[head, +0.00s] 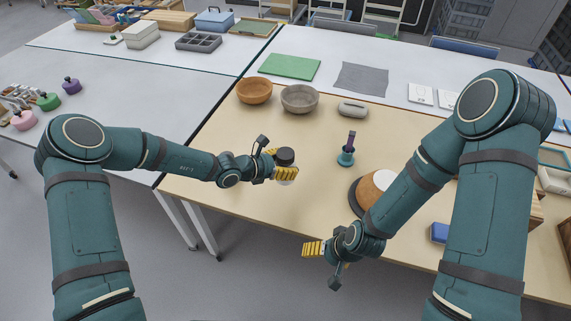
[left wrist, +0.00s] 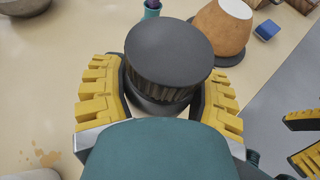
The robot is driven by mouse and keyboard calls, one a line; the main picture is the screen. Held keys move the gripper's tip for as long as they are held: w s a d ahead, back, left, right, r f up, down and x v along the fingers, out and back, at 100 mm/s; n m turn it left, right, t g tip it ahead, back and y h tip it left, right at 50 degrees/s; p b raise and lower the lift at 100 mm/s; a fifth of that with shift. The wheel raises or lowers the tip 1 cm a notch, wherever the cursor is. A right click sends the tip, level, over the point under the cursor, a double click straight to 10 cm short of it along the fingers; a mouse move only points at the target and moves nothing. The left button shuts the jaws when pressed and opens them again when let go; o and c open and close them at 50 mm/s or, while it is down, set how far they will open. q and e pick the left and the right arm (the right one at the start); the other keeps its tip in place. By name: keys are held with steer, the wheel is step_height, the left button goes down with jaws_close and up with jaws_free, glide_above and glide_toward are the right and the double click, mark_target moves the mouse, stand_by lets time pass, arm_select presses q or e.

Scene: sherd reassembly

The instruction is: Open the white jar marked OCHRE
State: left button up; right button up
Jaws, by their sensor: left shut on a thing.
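A jar with a black ribbed lid (head: 285,156) is between the fingers of my left gripper (head: 281,169), over the near part of the table. The lid's round top (left wrist: 168,52) fills the middle of the left wrist view and sits on the jar. The left gripper's yellow fingers (left wrist: 152,105) are shut around the jar just below the lid. Little of the jar's pale body shows, and no OCHRE lettering is readable. My right gripper (head: 322,250) is empty near the table's front edge, its fingers apart (left wrist: 302,140) in the left wrist view.
A teal holder (head: 346,157) with a purple-handled tool stands right of the jar. An orange-brown pot (head: 376,187) lies beyond the right gripper on a dark round base. Two bowls (head: 254,91) (head: 299,98) and a grey oblong object (head: 352,108) are farther back.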

arm_select(q)
steer(key=c, duration=0.4)
steer(key=shift+c, duration=0.2)
steer(key=s+a+r, duration=0.2)
steer(key=s+a, duration=0.4)
steer(key=a, duration=0.2)
steer(key=s+a+r+n+t, duration=0.1)
steer(key=s+a+r, duration=0.2)
steer(key=a, duration=0.6)
steer(key=s, duration=0.2)
steer(key=shift+s+a+r+b, duration=0.15)
steer(key=shift+s+a+b, duration=0.15)
steer(key=shift+s+b, duration=0.1)
